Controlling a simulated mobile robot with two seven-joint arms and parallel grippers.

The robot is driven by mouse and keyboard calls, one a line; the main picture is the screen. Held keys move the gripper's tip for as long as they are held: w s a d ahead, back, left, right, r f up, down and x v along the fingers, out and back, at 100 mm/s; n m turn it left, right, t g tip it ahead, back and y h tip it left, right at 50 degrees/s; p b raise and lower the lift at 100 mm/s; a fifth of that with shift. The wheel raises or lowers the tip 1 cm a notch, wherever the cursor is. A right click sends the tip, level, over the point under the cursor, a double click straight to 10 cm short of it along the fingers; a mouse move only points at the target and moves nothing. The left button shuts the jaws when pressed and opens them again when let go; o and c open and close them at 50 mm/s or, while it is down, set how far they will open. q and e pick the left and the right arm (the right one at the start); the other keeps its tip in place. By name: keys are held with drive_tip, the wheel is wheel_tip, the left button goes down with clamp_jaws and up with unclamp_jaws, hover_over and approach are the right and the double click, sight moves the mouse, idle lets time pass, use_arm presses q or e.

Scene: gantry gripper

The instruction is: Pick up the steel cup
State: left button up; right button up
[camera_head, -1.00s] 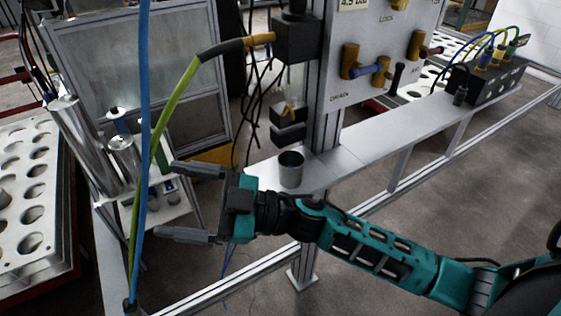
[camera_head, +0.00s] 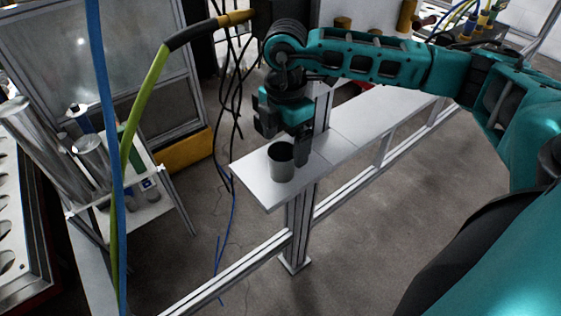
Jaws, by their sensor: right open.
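The steel cup (camera_head: 281,167) stands upright near the left end of a narrow grey shelf (camera_head: 262,192). It is a plain grey cylinder with a dark open mouth. My right gripper (camera_head: 284,146) points down at the cup, with its dark fingers apart. One finger is to the upper left of the cup and the other is close by its right side. I cannot tell whether either finger touches the cup. My left gripper is not in view.
A blue hose (camera_head: 104,110) and a green hose (camera_head: 140,110) hang at the left. Dark cables (camera_head: 232,90) hang behind the shelf's left end. A small rack with metal cylinders (camera_head: 90,152) stands at the left. The shelf right of the cup is clear.

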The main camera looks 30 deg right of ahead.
sight(282, 159)
drive_tip(key=f, duration=0.5)
drive_tip(key=shift+w+a+f, duration=0.2)
drive_tip(key=shift+f, duration=0.05)
drive_tip(key=c, duration=1.1)
